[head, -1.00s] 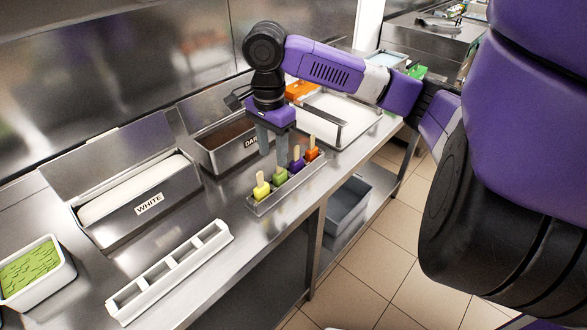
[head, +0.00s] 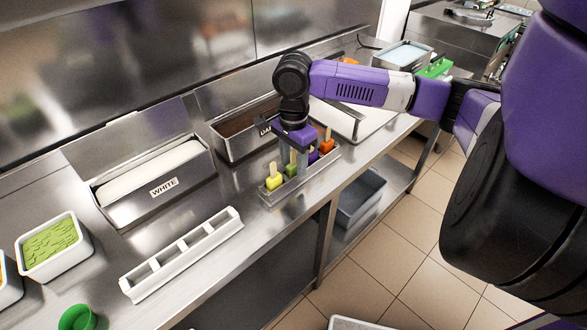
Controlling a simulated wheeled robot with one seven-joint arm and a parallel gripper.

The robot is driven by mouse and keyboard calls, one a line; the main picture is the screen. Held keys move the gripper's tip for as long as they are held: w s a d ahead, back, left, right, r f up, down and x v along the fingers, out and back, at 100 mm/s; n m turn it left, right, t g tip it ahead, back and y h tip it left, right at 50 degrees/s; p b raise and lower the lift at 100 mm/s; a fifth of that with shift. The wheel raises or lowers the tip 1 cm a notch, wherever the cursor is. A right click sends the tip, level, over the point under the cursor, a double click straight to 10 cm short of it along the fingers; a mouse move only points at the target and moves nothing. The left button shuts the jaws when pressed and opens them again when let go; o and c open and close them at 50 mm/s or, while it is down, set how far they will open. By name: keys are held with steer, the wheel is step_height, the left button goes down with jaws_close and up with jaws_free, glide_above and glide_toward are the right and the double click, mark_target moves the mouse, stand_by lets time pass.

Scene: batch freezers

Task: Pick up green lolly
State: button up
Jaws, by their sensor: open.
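The green lolly (head: 291,170) stands upright, stick up, in a small metal holder (head: 308,185) on the steel counter. It stands between the yellow lolly (head: 274,182) and the purple lolly (head: 313,156); the orange lolly (head: 327,146) is at the far end. My gripper (head: 295,163) points down over the holder, open, with its fingers low around the green lolly's place. One finger shows just right of the green lolly and partly hides it. I cannot tell whether the fingers touch the stick.
A white slotted rack (head: 185,252) lies in front. Behind stand the WHITE bin (head: 125,212) and a dark-filled bin (head: 237,151). At left are a white tub of green bits (head: 72,258) and a green cup (head: 77,319). A tray lies behind my arm.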

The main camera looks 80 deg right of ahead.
jaws_close()
step_height(320, 180, up, 27)
steer(key=p, duration=0.7)
steer(key=shift+p, duration=0.35)
stand_by(0.9)
